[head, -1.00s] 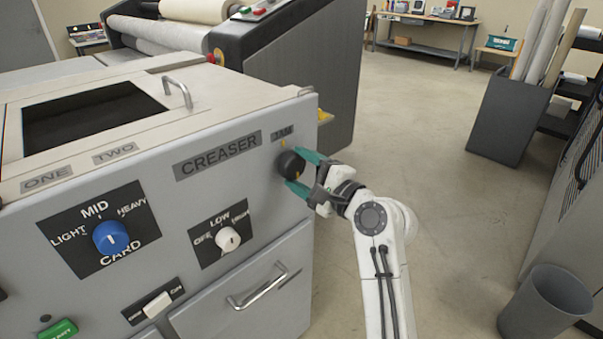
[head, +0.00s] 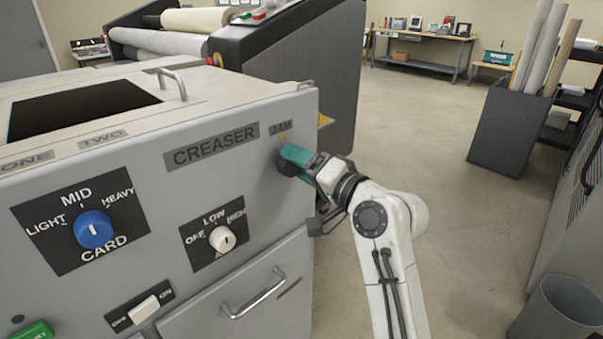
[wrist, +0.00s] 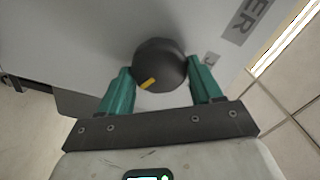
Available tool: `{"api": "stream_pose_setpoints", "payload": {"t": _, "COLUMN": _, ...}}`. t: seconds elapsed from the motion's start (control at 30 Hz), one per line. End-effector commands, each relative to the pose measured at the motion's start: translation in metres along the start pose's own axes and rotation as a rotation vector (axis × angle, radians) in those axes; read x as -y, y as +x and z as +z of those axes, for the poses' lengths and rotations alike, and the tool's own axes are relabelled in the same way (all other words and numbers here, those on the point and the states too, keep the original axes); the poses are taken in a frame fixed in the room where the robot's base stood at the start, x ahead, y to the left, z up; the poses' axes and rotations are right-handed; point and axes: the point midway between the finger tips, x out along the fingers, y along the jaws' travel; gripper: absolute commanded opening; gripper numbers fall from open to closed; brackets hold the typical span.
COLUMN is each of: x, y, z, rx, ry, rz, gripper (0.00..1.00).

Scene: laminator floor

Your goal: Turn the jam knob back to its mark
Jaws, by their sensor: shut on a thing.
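The jam knob (head: 284,168) is a round black knob on the creaser's front panel, below the JAM label (head: 280,128). A small yellow mark (head: 282,140) shows on the panel just above it. My gripper (head: 295,158) is at the knob, its teal finger hiding most of it in the head view. In the wrist view the knob (wrist: 160,62) sits between the two teal fingers of my gripper (wrist: 161,70), which is shut on it. The knob's yellow pointer line (wrist: 148,83) faces the lower left of that picture, toward the gripper's palm.
A blue card knob (head: 94,230), a white LOW/HIGH knob (head: 222,239), a white switch (head: 144,308) and a drawer handle (head: 254,292) are on the same panel. A grey bin (head: 556,310) stands at right.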

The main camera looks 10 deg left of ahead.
Motion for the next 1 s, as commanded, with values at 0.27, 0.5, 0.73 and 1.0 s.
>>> {"api": "stream_pose_setpoints", "payload": {"t": 0.27, "x": -0.0045, "y": 0.0000, "z": 0.0036, "rx": 0.005, "ry": -0.263, "rz": 0.003, "gripper": 0.34}}
{"api": "stream_pose_setpoints", "payload": {"t": 0.5, "x": -0.0038, "y": 0.0001, "z": 0.0044, "rx": 0.006, "ry": -0.491, "rz": 0.002, "gripper": 0.34}}
{"api": "stream_pose_setpoints", "payload": {"t": 0.73, "x": -0.0040, "y": 0.0001, "z": 0.0048, "rx": 0.006, "ry": -0.709, "rz": 0.003, "gripper": 0.34}}
{"api": "stream_pose_setpoints", "payload": {"t": 1.0, "x": -0.0039, "y": 0.0001, "z": 0.0054, "rx": 0.007, "ry": -0.965, "rz": 0.003, "gripper": 0.34}}
